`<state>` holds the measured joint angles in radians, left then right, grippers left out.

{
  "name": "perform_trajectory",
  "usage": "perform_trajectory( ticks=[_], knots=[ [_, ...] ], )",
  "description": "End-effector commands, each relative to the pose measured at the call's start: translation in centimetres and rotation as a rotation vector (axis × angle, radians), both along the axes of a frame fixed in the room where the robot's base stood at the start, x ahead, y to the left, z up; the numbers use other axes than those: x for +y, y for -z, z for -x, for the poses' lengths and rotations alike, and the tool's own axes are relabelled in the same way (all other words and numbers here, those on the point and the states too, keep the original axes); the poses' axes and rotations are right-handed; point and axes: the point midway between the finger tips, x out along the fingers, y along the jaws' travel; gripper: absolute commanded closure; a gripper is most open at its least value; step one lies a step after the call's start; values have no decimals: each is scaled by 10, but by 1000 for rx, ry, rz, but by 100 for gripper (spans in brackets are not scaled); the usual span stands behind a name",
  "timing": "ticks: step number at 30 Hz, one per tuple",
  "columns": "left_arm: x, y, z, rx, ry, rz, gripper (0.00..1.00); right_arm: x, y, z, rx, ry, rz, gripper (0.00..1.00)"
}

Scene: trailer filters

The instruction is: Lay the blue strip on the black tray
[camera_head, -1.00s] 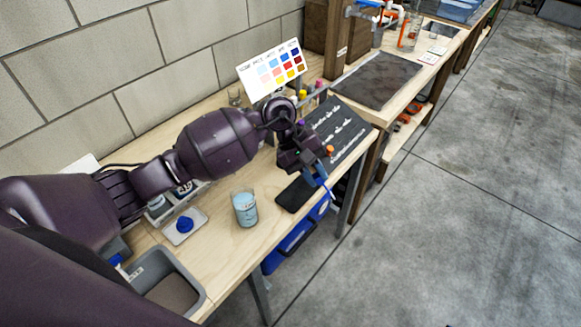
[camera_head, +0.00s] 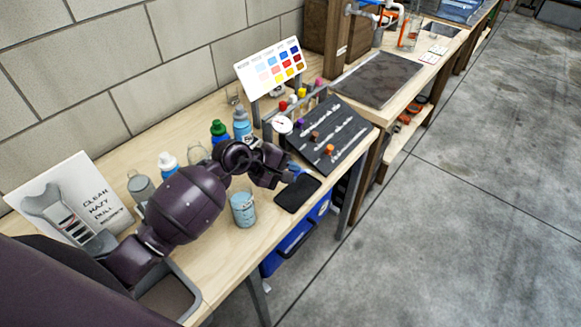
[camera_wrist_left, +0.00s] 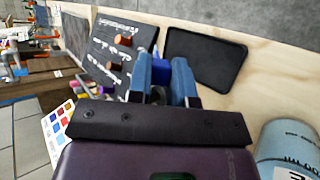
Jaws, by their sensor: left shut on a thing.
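The black tray (camera_head: 297,194) lies flat on the bench near its front edge. It also shows in the left wrist view (camera_wrist_left: 205,58), ahead of the fingers and to the right. My left gripper (camera_head: 291,171) is just behind the tray in the head view, its blue fingertips close to the tray's back edge. In the left wrist view the two blue fingers (camera_wrist_left: 162,82) are shut on the blue strip (camera_wrist_left: 161,73), of which only a dark blue piece shows between them. The strip's full length is hidden. My right gripper is not in view.
A beaker of light blue liquid (camera_head: 243,208) stands left of the tray, close to my left arm. A sloped black board (camera_head: 328,133) with small coloured pieces is behind the tray. Bottles (camera_head: 219,131) and a colour chart (camera_head: 271,69) stand farther back.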

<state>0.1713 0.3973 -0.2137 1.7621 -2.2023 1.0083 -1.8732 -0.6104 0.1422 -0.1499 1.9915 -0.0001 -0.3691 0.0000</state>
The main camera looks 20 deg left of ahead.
Motion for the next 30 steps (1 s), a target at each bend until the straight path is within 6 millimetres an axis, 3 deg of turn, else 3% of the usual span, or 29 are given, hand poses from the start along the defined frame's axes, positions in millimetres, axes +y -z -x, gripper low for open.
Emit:
perform_trajectory(
  ticks=[12, 27, 28, 30],
  knots=[
    [0, 32, 0, 2, 1, 0, 100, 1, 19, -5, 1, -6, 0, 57],
    [0, 36, 0, 0, 2, -1, 100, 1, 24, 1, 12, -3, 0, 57],
    [0, 36, 0, 0, 2, -1, 77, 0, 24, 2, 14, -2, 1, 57],
    [0, 36, 0, 0, 2, -1, 66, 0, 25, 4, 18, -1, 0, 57]
  ],
)
